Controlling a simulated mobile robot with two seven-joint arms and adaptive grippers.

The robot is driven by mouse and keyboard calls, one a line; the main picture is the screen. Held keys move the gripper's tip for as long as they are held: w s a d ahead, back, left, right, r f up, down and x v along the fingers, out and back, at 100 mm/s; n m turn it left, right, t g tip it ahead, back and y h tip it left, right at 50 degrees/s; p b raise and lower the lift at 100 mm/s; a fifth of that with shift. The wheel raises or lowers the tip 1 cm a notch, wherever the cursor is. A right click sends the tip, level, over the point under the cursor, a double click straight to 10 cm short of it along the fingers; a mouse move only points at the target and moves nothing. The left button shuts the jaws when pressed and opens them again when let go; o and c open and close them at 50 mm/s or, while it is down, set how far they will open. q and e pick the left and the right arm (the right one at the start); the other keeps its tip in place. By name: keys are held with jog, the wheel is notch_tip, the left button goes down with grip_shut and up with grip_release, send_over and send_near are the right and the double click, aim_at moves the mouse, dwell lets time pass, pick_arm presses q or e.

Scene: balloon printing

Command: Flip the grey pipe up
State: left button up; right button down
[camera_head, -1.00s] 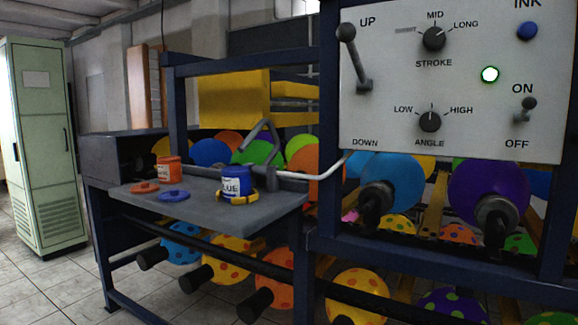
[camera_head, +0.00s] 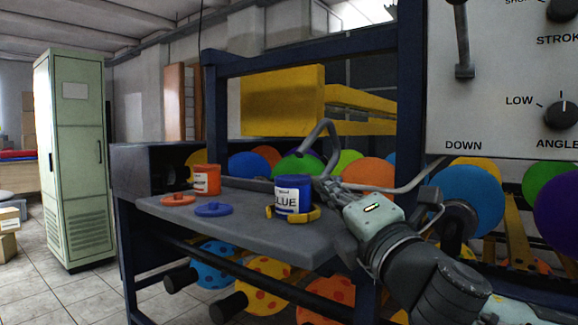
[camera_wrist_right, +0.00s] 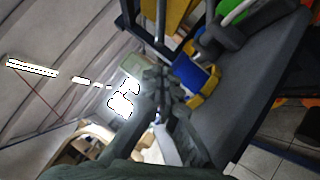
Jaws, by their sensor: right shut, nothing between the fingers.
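The grey pipe (camera_head: 329,140) is bent like a hook. It stands at the back right of the grey shelf, behind the blue paint can (camera_head: 293,194), and its lower end is partly hidden. My right gripper (camera_head: 328,186) is just right of the blue can, in front of the pipe's lower part. It is shut and empty, and its fingertips are small and hard to make out. In the right wrist view the shut fingers (camera_wrist_right: 163,80) appear beside the blue can (camera_wrist_right: 189,74). My left gripper is not in view.
A yellow holder (camera_head: 318,213) surrounds the can's base. An orange can (camera_head: 206,180) and two lids, orange (camera_head: 178,200) and blue (camera_head: 213,209), occupy the shelf's left side. A control panel (camera_head: 490,80) and blue frame post (camera_head: 408,90) stand to the right. Balloons fill the space behind.

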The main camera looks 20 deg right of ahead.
jog(key=shift+w+r, duration=0.2)
jog(key=shift+w, duration=0.05)
jog(key=shift+w+r+p, duration=0.2)
jog(key=shift+p, duration=0.1)
jog(key=shift+p+x, duration=0.6)
jog(key=shift+x, duration=0.4)
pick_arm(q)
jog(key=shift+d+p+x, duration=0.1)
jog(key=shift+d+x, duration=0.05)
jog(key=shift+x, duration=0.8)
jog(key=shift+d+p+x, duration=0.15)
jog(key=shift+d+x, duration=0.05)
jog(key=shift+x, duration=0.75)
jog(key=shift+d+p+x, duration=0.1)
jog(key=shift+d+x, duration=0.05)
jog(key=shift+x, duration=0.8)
pick_arm(e)
jog(key=x, duration=0.6)
jog(key=shift+w, duration=0.4)
jog(key=shift+a+r, duration=0.1)
jog(key=shift+r, duration=0.05)
